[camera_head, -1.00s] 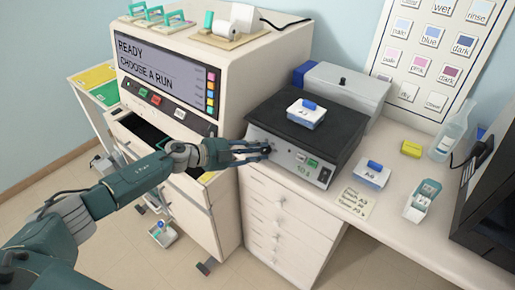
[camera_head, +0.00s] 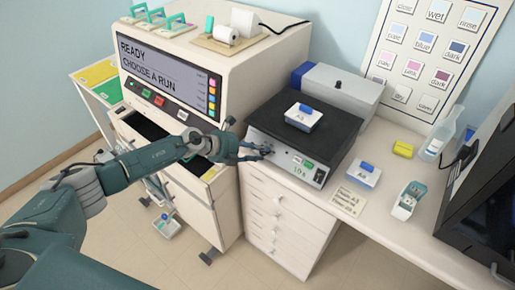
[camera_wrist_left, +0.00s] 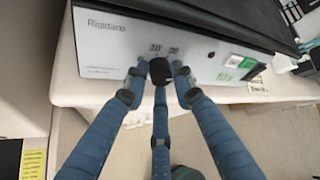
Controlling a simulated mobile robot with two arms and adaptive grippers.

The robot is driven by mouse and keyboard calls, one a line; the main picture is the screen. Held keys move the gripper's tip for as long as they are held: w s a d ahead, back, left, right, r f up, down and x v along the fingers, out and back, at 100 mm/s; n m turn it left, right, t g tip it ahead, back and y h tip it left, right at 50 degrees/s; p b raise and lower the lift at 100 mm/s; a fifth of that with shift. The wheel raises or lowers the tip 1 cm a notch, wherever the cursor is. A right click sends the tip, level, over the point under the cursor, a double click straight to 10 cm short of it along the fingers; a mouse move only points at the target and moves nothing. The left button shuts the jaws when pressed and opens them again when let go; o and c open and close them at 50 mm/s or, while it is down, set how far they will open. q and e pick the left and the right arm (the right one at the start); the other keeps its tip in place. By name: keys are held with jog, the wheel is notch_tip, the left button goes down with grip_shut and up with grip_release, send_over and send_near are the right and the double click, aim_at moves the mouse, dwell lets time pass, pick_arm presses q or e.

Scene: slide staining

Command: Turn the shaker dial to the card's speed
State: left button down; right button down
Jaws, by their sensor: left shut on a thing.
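The shaker (camera_head: 318,133) has a black top and a pale front panel, which fills much of the left wrist view (camera_wrist_left: 110,50). Its dark round dial (camera_wrist_left: 160,70) is on this panel, with small printed marks above it. My left gripper (camera_head: 266,151) is at the panel. In the left wrist view its blue fingers (camera_wrist_left: 160,76) are closed around the dial, touching it at the sides. Green readout characters (camera_head: 299,170) show right of the dial, too small to read surely. The beige card (camera_head: 348,199) lies on the counter right of the shaker; its handwriting is not legible. My right gripper is not in view.
The staining machine (camera_head: 180,70) stands to the left, above an open drawer.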

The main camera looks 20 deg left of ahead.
pick_arm(q)
jog(key=shift+s+d, duration=0.1)
jog(key=shift+d, duration=0.15)
jog(key=c, duration=1.5)
grip_release()
jog(key=v, duration=1.2)
jog(key=shift+d, duration=0.1)
